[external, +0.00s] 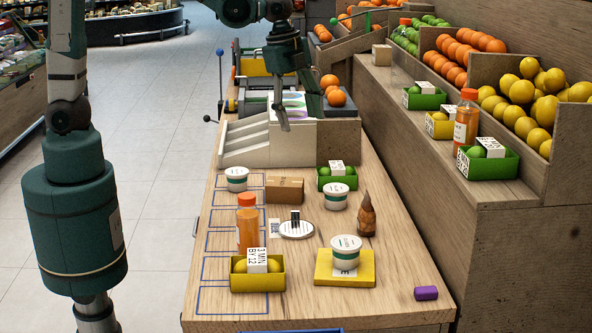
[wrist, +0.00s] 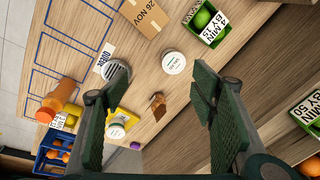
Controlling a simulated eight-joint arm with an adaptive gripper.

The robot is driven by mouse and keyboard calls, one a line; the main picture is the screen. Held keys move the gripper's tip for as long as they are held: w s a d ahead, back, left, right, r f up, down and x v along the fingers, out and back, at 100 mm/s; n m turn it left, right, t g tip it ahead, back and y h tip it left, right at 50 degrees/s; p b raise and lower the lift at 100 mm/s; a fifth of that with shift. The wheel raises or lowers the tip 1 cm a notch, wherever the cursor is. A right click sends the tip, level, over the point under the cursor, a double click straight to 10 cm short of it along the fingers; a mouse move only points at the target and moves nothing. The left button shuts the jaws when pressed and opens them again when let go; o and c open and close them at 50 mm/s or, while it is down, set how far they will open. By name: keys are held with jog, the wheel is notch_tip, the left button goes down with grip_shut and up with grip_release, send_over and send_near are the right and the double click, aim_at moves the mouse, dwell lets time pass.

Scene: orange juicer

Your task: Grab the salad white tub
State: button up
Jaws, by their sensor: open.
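Three white tubs with green bands stand on the wooden counter. One tub (external: 237,179) is at the back left and another tub (external: 336,196) is right of the middle. A third tub (external: 346,251) stands on a yellow tray (external: 325,279) at the front. I cannot read which is salad. The wrist view shows the middle tub (wrist: 173,61) and the tray's tub (wrist: 115,129), partly behind the left finger. My gripper (external: 298,108) is open and empty, high above the counter's back part. Its fingers (wrist: 150,108) are apart from every tub.
A cardboard box (external: 285,190), an orange bottle (external: 248,228), a round slotted disc (external: 296,229) and a brown pointed object (external: 367,216) stand among the tubs. A yellow crate (external: 257,283) and green crate (external: 337,185) hold fruit. A purple block (external: 426,293) lies front right. Shelves rise at right.

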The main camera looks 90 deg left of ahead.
aim_at(336, 188)
jog(key=w+f+m, duration=0.1)
jog(key=w+f, duration=0.2)
jog(key=f, duration=0.1)
jog(key=w+f+m+g, duration=0.1)
jog(key=w+f+m, duration=0.1)
jog(key=f, duration=0.3)
jog(key=w+f+m+g, duration=0.1)
jog(key=w+f+m, duration=0.1)
jog(key=w+f, duration=0.2)
jog(key=shift+w+d+f, duration=0.25)
jog(key=shift+w+d, duration=0.05)
jog(key=shift+d, duration=0.1)
jog(key=shift+w+f, duration=0.1)
jog(key=shift+f, duration=0.15)
jog(key=shift+f, duration=1.25)
jog(key=shift+f, duration=0.15)
jog(key=shift+w+f+b, duration=0.2)
jog(key=shift+f+b, duration=0.2)
jog(key=shift+f, duration=2.1)
jog(key=c, duration=0.9)
